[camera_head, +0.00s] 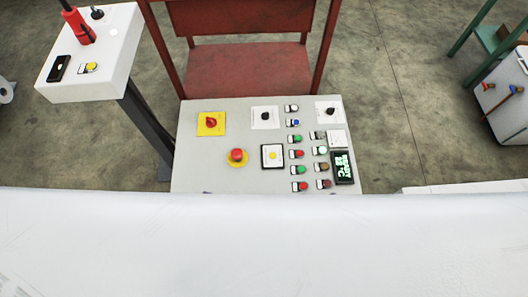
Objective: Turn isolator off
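A light grey control panel (220,160) stands in the middle of the head view. A red rotary switch (211,122) on a yellow square plate sits at its upper left; it looks like the isolator, and its exact setting is too small to read. A red mushroom button (237,155) on a round yellow base is below and to the right of it. Neither of my grippers is in view, and nothing touches the panel's controls.
Black knobs, coloured buttons and a lit green display (343,167) fill the panel's right side. A white surface (260,245) covers the foreground and hides the panel's near edge.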

